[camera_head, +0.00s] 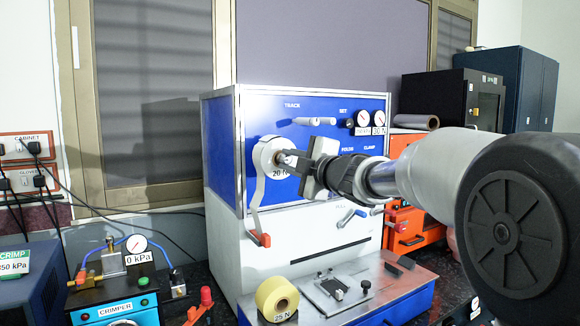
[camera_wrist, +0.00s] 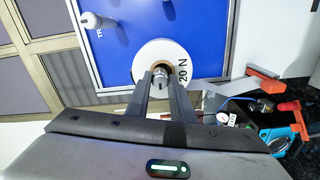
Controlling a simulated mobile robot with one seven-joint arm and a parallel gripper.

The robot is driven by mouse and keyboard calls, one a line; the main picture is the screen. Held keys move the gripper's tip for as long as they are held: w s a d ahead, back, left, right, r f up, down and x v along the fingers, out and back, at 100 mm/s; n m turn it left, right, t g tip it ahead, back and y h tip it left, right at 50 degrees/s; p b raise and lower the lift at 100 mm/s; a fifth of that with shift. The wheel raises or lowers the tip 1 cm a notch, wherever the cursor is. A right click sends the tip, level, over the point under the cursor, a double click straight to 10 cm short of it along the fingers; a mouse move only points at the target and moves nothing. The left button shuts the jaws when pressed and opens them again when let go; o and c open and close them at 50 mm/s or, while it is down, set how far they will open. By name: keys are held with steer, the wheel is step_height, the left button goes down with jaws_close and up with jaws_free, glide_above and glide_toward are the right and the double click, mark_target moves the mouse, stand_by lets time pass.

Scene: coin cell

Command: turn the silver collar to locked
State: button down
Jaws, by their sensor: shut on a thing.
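The silver collar (camera_wrist: 160,82) sits at the hub of a white roll (camera_wrist: 147,54) marked 20 N, on the blue panel of the machine. My gripper (camera_wrist: 160,76) has one finger on each side of the collar and is shut on it. In the head view the collar (camera_head: 287,158) is small and partly hidden by my gripper (camera_head: 290,160), which reaches in from the right. I cannot read any lock mark on the collar.
A strip runs from the roll down to an orange clip (camera_head: 260,239). A yellow roll (camera_head: 277,298) marked 25 N stands below on the machine's base. The crimper (camera_head: 115,301) is at the lower left.

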steer(key=shift+n, duration=0.4)
steer(key=c, duration=1.6)
jaws_free()
steer(key=shift+o, duration=0.2)
steer(key=shift+s, duration=0.1)
steer(key=v, duration=1.7)
steer(key=shift+d, duration=0.25)
